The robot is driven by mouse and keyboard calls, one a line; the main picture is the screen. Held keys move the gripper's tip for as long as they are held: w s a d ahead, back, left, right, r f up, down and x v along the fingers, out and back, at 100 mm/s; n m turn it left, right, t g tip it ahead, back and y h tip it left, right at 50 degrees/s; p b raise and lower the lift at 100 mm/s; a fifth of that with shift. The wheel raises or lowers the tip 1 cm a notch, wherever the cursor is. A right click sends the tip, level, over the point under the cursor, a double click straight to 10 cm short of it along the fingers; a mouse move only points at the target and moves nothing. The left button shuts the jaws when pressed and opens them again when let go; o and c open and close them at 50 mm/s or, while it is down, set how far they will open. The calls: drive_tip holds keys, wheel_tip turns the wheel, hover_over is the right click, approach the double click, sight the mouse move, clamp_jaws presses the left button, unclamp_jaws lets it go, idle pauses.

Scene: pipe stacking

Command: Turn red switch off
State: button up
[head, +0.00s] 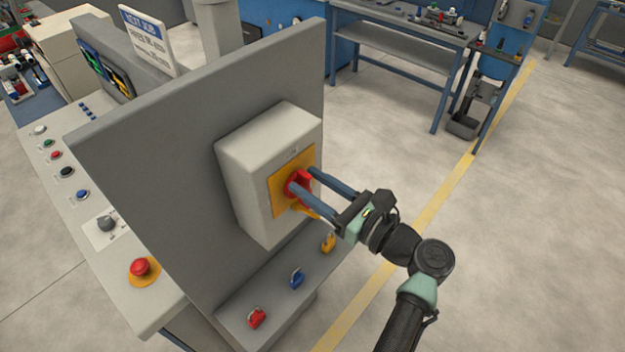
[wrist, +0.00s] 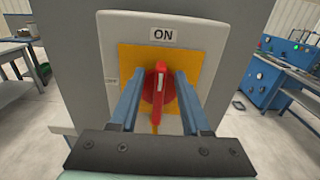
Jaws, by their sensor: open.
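The red switch (head: 299,186) is a rotary knob on a yellow plate (head: 279,199), on the front of a light grey box (head: 240,165). In the wrist view the red switch (wrist: 158,90) stands upright, its handle pointing up to the ON label (wrist: 163,35). An OFF label (wrist: 111,81) shows at the left of the plate, partly behind a finger. My gripper (head: 302,180) is open, with its two blue fingers on either side of the red handle. In the wrist view my gripper (wrist: 160,80) has a gap between each finger and the handle.
The box is on a grey upright panel (head: 150,120). Below it a ledge holds red (head: 257,317), blue (head: 296,278) and yellow (head: 328,242) padlocks. A control desk with buttons and a red emergency knob (head: 140,267) is at the left.

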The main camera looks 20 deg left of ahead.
sight(287, 195)
clamp_jaws()
drive_tip(key=shift+f+n, duration=0.1)
drive_tip(key=shift+n, duration=0.2)
idle(0.3)
drive_tip(key=n+b, duration=0.3)
drive_tip(key=n, duration=0.1)
drive_tip(key=s+f+n+b, duration=0.1)
drive_tip(key=n+b, duration=0.3)
drive_tip(key=n, duration=0.1)
drive_tip(key=s+f+n+b, duration=0.1)
drive_tip(key=n+b, duration=0.2)
drive_tip(key=n, duration=0.1)
drive_tip(key=shift+s+a+f+n, duration=0.2)
drive_tip(key=shift+a+n, duration=0.1)
drive_tip(key=shift+a, duration=0.1)
drive_tip(key=n+b, duration=0.1)
drive_tip(key=b, duration=0.1)
drive_tip(key=n+b, duration=0.2)
drive_tip(key=shift+s+f+n, duration=0.1)
drive_tip(key=shift+f+n, duration=0.1)
drive_tip(key=shift+n, duration=0.1)
drive_tip(key=shift+b, duration=0.3)
